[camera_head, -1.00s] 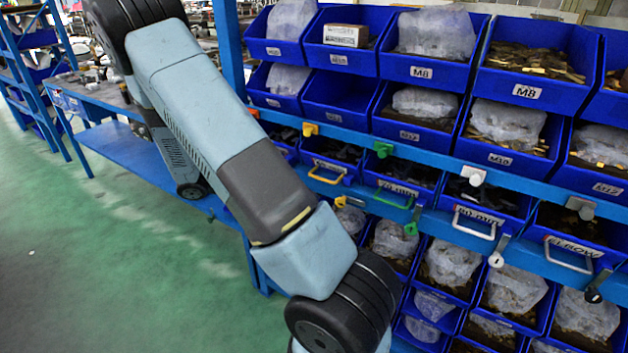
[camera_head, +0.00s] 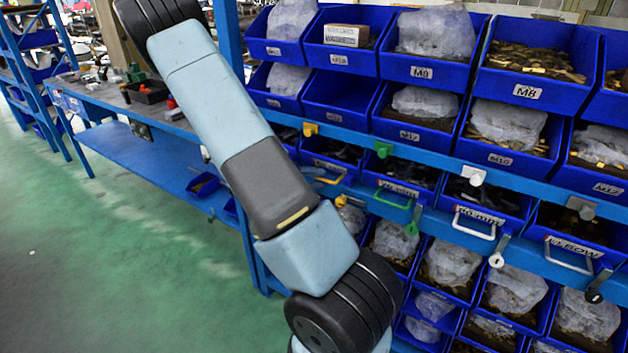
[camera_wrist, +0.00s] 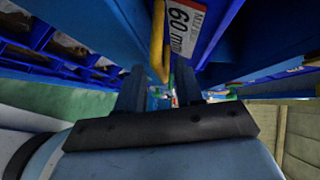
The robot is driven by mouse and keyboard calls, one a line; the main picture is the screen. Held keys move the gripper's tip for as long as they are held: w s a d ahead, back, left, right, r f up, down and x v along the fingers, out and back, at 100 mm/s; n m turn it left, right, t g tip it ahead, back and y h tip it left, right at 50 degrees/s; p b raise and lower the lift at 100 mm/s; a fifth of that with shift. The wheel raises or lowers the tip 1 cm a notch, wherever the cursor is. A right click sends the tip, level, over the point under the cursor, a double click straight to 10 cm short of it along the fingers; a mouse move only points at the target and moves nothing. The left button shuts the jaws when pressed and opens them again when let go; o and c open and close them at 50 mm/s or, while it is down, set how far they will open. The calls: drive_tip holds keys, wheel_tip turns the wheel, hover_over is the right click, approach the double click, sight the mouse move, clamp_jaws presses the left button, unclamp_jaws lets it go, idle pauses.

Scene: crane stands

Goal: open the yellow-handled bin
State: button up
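The yellow-handled bin (camera_head: 335,150) is a blue bin in the middle row of the rack in the head view, just right of my arm. Its yellow handle (camera_head: 329,180) is partly hidden by my arm. In the wrist view the yellow handle (camera_wrist: 158,45) runs down from the top edge, beside a white "60 mm" label (camera_wrist: 186,27). My gripper (camera_wrist: 159,72) has its two dark fingers apart. The handle's lower end shows in line with the gap between them; I cannot tell whether it lies between the fingers or touches them. The gripper is hidden in the head view.
A yellow knob (camera_head: 310,129) sits above the bin. To the right is a bin with a green handle (camera_head: 394,199), then bins with white handles (camera_head: 475,222). Open blue bins (camera_head: 340,98) stand above. The green floor (camera_head: 120,270) on the left is clear.

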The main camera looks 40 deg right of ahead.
clamp_jaws()
idle(0.3)
idle(0.3)
